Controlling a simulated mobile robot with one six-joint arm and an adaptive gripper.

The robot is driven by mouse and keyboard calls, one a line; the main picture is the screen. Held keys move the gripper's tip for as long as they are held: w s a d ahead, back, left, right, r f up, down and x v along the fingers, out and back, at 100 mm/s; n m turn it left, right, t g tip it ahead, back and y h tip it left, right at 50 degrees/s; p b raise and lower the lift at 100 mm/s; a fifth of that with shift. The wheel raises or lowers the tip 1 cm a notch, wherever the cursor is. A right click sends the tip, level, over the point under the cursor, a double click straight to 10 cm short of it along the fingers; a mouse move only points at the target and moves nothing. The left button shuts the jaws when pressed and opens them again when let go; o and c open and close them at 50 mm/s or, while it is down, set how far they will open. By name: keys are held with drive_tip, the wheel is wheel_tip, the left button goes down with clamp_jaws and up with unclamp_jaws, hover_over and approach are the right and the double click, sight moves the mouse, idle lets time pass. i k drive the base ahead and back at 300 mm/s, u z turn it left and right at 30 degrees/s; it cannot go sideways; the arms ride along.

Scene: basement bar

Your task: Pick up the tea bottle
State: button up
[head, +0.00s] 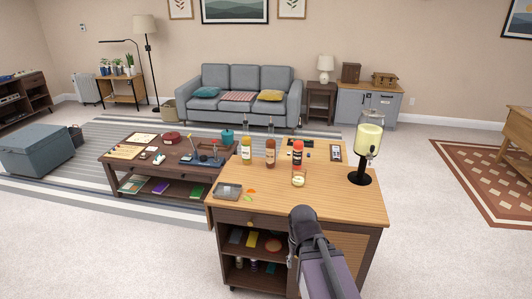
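Three bottles stand upright in a row on the wooden counter: a yellow one (247,151), a brown one (270,153) and a red one (298,157). Their labels are too small to read. The brown one looks most like a tea bottle, but I cannot be sure. My arm reaches up from the bottom edge in front of the counter, well short of the bottles. No gripper fingers show. Nothing is visibly held.
On the wooden counter (340,205) are a grey tray (229,191), a small pale bowl (298,180) and a tall drink dispenser (368,140) at right. A low coffee table (120,172) with many small items stands behind left.

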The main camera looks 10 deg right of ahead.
sight(270, 142)
drive_tip(key=z, duration=0.05)
drive_tip(key=i, duration=1)
drive_tip(key=u, duration=0.05)
